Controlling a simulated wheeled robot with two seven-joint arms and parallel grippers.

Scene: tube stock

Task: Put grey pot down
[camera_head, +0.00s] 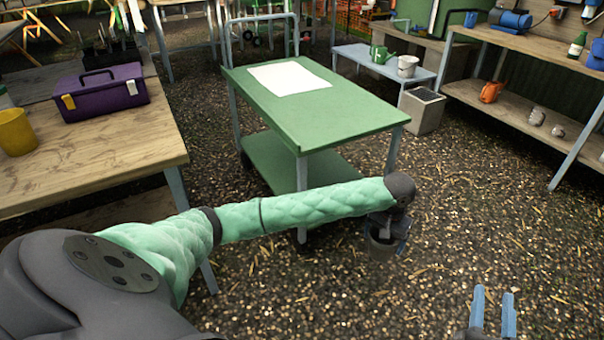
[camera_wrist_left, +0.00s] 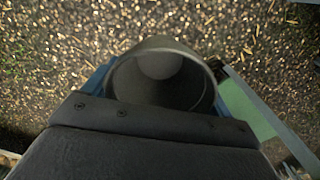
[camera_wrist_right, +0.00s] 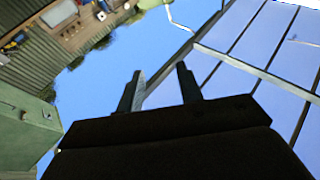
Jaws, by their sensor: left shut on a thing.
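The grey pot (camera_head: 381,246) hangs in my left gripper (camera_head: 388,226), in front of the right front corner of the green cart and above the gravel floor. In the left wrist view the pot (camera_wrist_left: 160,48) fills the space between the two blue fingers, its round opening facing the camera and looking empty. My left gripper is shut on it. My right gripper (camera_head: 492,312) shows at the bottom right of the head view, with its fingers apart. In the right wrist view its fingers (camera_wrist_right: 160,88) are apart with nothing between them.
The green cart (camera_head: 345,113) has a white sheet (camera_head: 289,78) on its top; the rest of the top is bare. A wooden table (camera_head: 110,140) at left holds a purple toolbox (camera_head: 104,92) and yellow pot (camera_head: 16,132). A wooden shelf (camera_head: 530,105) stands right. Gravel floor right of the cart is open.

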